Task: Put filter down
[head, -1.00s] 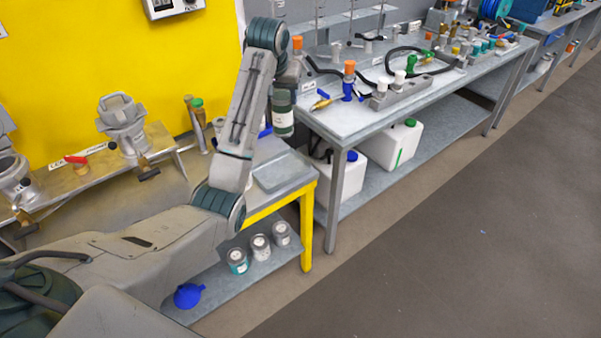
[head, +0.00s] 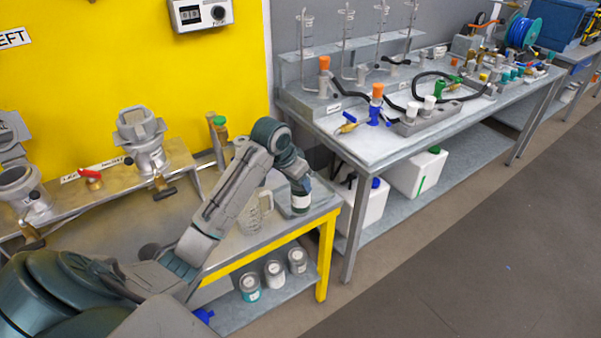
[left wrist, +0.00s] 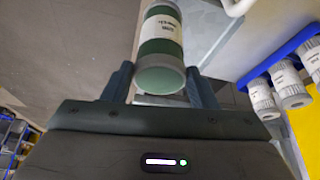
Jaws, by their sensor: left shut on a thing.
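The filter is a green cylinder with a white label (left wrist: 160,45). In the left wrist view it sits between the two dark fingers of my left gripper (left wrist: 161,86), which is shut on it. In the head view the filter (head: 301,201) is upright at the right end of the yellow-framed bench (head: 328,235), by the grey tray there. I cannot tell whether its bottom touches the surface. My left gripper (head: 299,172) is above it, partly hidden by my wrist. My right gripper is in neither view.
A clear jug (head: 255,212) stands just left of the filter. Green-capped and metal posts (head: 219,130) rise behind. Several cans (head: 273,274) stand on the lower shelf. A second bench (head: 345,130) with fittings is to the right. The floor in front is clear.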

